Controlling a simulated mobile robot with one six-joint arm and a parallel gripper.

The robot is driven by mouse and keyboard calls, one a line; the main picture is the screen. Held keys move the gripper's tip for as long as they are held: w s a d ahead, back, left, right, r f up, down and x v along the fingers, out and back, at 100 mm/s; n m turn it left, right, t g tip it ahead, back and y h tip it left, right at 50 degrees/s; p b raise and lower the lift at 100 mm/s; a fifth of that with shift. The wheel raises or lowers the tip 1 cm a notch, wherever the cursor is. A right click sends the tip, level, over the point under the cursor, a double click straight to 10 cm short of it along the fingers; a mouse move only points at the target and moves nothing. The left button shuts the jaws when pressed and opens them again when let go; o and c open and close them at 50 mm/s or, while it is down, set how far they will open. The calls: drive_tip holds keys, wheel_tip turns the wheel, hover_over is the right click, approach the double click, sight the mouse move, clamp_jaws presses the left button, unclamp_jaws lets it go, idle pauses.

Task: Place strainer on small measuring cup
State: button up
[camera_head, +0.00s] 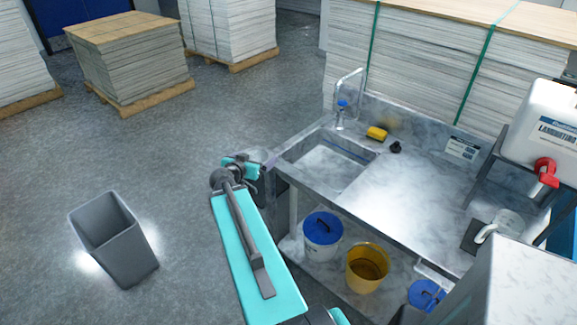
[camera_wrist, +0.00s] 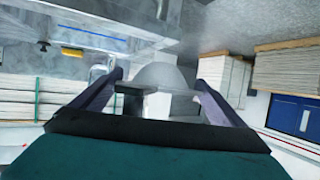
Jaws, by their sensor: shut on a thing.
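My gripper (camera_head: 266,162) is at the left end of the sink counter, near its edge. In the wrist view its two dark fingers (camera_wrist: 158,88) are on either side of a grey domed thing (camera_wrist: 165,75) that looks like the strainer's bowl. It is held between the fingers. In the head view this held thing is small and mostly hidden by the wrist. A small pale cup-like vessel (camera_head: 509,221) is at the right end of the counter, by a dark pad (camera_head: 474,236). I cannot tell for sure that it is the small measuring cup.
The sink (camera_head: 328,165) has a faucet (camera_head: 341,105) behind it. A yellow sponge (camera_head: 377,133) lies behind the sink. A white jug with a red tap (camera_head: 545,168) stands over the right end. Buckets are below. The middle counter is clear. A grey bin (camera_head: 114,240) stands left.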

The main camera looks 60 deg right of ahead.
drive_tip(key=w+a+r+n+t+y+b, duration=0.2)
drive_tip(key=w+a+r+n+t+y, duration=0.15)
drive_tip(key=w+a, duration=0.8)
drive_tip(key=w+a+r+n+t+y+b, duration=0.1)
drive_tip(key=w+a+r+n+t+y, duration=0.3)
drive_tip(key=w+a, duration=0.75)
drive_tip(key=w+a+r+n+t+y+b, duration=0.1)
drive_tip(key=w+a+r+n+y, duration=0.1)
drive_tip(key=a, duration=0.8)
drive_tip(key=w+a+r+n+t+y+b, duration=0.1)
drive_tip(key=w+a+r+n, duration=0.2)
drive_tip(key=a, duration=0.7)
drive_tip(key=w+a+r+n+t+y+b, duration=0.1)
drive_tip(key=w+a+r+n+y, duration=0.1)
drive_tip(key=a, duration=0.8)
wheel_tip(320, 180, up, 2)
drive_tip(key=shift+w+r+n+y, duration=0.2)
drive_tip(key=shift+n+y, duration=0.15)
drive_tip(key=shift+n, duration=0.2)
drive_tip(key=shift+d, duration=0.1)
